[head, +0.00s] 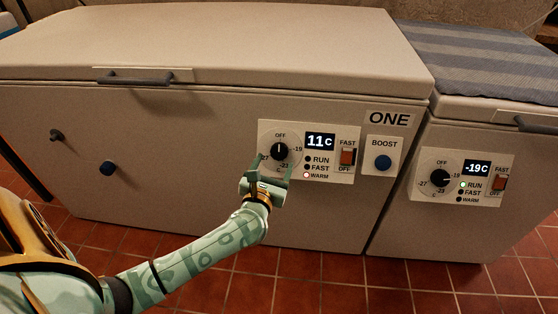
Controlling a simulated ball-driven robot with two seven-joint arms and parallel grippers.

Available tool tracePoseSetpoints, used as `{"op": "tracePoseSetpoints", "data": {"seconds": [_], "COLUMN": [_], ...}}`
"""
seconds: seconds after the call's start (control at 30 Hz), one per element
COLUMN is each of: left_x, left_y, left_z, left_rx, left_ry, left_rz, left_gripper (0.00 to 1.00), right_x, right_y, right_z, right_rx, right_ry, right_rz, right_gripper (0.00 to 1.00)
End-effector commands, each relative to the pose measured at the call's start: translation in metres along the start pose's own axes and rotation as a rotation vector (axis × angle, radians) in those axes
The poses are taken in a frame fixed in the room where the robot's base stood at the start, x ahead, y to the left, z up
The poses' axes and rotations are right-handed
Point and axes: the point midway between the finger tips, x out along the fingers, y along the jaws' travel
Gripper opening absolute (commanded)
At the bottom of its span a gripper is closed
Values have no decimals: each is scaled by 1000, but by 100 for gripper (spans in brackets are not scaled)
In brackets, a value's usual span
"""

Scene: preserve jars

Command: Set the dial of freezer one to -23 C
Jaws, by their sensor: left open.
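Freezer one (200,200) is a large beige chest with "ONE" printed at its upper right. Its control panel (333,171) has a black dial (280,151) marked OFF, -19, -23 and -27; its pointer looks to be up at OFF. The display (320,141) reads 11C, and the WARM light (306,175) is lit red. My left gripper (272,168) is open just below the dial, its fingers to either side of the dial's lower part. I cannot tell whether they touch it. The gripper partly covers the lower dial markings. My right gripper is not in view.
A red FAST switch (347,157) and a blue BOOST button (383,163) sit right of the dial. A second freezer (470,225) at right shows -19C with its RUN light green; a striped cloth (480,62) covers its lid. Red tiled floor (230,285) lies in front.

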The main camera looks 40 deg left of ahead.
Motion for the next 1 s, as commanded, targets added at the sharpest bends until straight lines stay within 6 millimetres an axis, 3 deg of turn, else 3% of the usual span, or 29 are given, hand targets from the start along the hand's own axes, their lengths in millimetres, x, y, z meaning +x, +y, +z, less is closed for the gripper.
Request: {"op": "tracePoseSetpoints", "data": {"seconds": [0.2, 0.57, 0.73, 1.0], "left_x": [30, 36, 36, 36], "left_y": [0, 0, 0, 0], "left_z": [-2, 0, 0, 1], "left_rx": [2, 2, 2, 14], "left_ry": [2, 0, 0, 1], "left_rz": [0, 0, 0, -7], "left_gripper": [67, 67, 23, 23], "right_x": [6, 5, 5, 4], "right_y": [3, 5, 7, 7], "right_z": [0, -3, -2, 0], "right_rx": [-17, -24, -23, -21], "right_ry": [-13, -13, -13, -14], "right_rz": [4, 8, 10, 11], "right_gripper": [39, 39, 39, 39]}}
